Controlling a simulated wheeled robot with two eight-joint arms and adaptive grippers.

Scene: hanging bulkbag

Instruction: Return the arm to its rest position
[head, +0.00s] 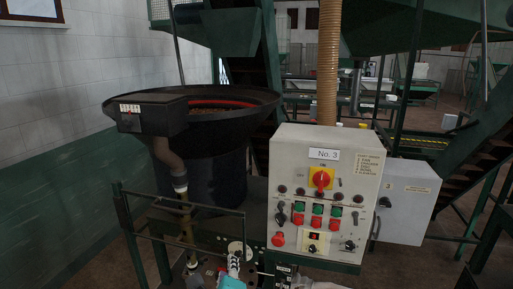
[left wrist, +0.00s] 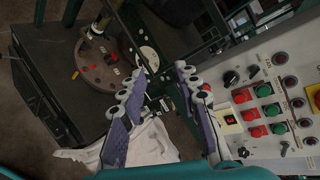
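My left gripper (head: 235,258) shows at the bottom of the head view, in front of the green frame and to the left of the control box. In the left wrist view the same gripper (left wrist: 161,73) has its two purple-padded fingers spread apart, with nothing between them. White cloth (left wrist: 148,146) shows behind and below the fingers; I cannot tell whether it touches them. The grey control box (head: 326,188) marked "No. 3" stands right of the gripper, with a red and yellow switch and several buttons.
A large black bowl (head: 208,112) on a drum stands behind the gripper. A green rail (head: 180,239) runs across the lower left. A round brown plate (left wrist: 103,68) with a red pointer is beyond the fingers. A second grey box (head: 412,205) sits at the right.

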